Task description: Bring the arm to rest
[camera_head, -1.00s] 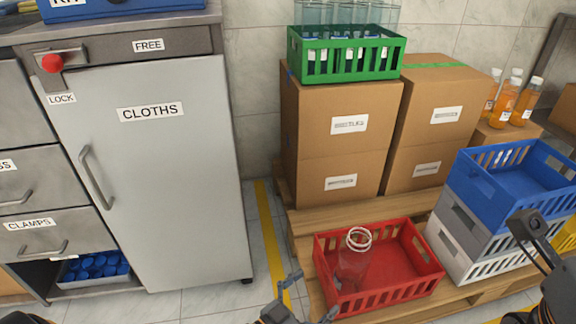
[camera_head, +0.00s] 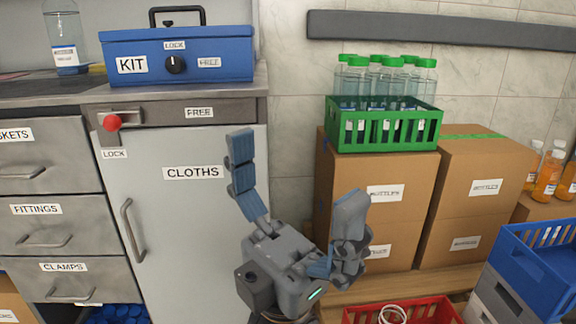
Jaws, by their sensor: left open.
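My left gripper (camera_head: 297,205) stands in the middle of the head view with its two fingers spread wide, pointing up. It is open and nothing is between its fingers. It is in front of the right edge of the grey CLOTHS cabinet door (camera_head: 185,230) and the left side of the stacked cardboard boxes (camera_head: 385,170). My right gripper is not in view.
A blue KIT box (camera_head: 215,68) sits on the counter. A green crate (camera_head: 430,130) of capped bottles stands on the boxes. A red crate (camera_head: 440,310) is at the bottom, with a blue crate (camera_head: 525,275) on grey crates at right. Bare wall lies above the gripper.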

